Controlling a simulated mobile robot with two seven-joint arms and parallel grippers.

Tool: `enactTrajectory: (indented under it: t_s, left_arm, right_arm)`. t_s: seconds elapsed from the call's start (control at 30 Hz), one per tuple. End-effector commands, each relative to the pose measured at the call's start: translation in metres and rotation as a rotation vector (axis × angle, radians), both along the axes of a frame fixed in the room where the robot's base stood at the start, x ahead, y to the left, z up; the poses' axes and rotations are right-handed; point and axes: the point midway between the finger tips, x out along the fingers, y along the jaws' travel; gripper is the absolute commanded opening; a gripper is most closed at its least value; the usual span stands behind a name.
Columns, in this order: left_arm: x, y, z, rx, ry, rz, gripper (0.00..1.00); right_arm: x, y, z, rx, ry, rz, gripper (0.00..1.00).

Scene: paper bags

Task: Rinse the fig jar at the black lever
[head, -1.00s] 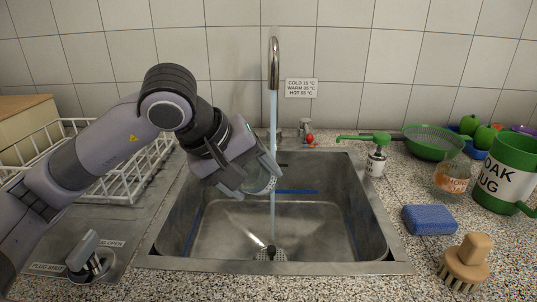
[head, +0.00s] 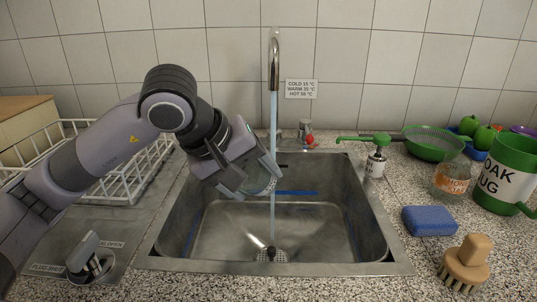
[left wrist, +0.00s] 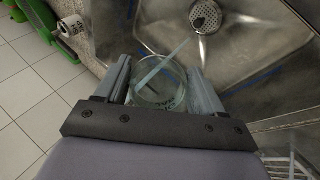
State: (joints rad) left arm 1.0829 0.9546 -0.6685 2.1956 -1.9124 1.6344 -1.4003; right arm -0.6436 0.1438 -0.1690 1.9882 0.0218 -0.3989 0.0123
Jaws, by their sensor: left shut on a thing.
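My left gripper (head: 250,180) is shut on a clear glass jar (head: 262,181) and holds it above the sink (head: 300,215). In the left wrist view the jar (left wrist: 160,92) sits between the two fingers, with dark writing too small to read. A water stream (head: 273,115) runs from the tap spout (head: 274,60) down past the jar's right side to the drain. I cannot tell whether any water enters the jar. A grey tap lever with a red mark (head: 307,137) stands behind the sink. I cannot make out a black lever. My right gripper is not in view.
A second glass jar with an orange label (head: 452,180), a green soap pump (head: 377,155), a blue sponge (head: 430,221), a brush (head: 466,262) and a green mug (head: 506,175) stand on the right counter. A white rack (head: 120,170) and plug lever (head: 86,255) are left.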

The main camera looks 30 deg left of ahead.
Motion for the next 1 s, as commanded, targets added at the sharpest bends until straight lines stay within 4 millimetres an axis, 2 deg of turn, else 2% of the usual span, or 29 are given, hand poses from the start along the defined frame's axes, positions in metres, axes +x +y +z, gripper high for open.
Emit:
enactTrajectory:
  t_s: [0.17, 0.7, 1.0]
  left_arm:
    - [-0.004, 0.0, 0.005, 0.0, -0.002, -0.001, 0.15]
    - [-0.045, -0.003, 0.039, 0.0, -0.003, 0.0, 0.15]
    - [-0.05, -0.004, 0.041, 0.0, -0.001, 0.0, 0.15]
  right_arm:
    - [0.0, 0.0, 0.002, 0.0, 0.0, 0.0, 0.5]
    - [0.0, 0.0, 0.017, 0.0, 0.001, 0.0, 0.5]
    - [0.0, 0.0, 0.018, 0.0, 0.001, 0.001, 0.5]
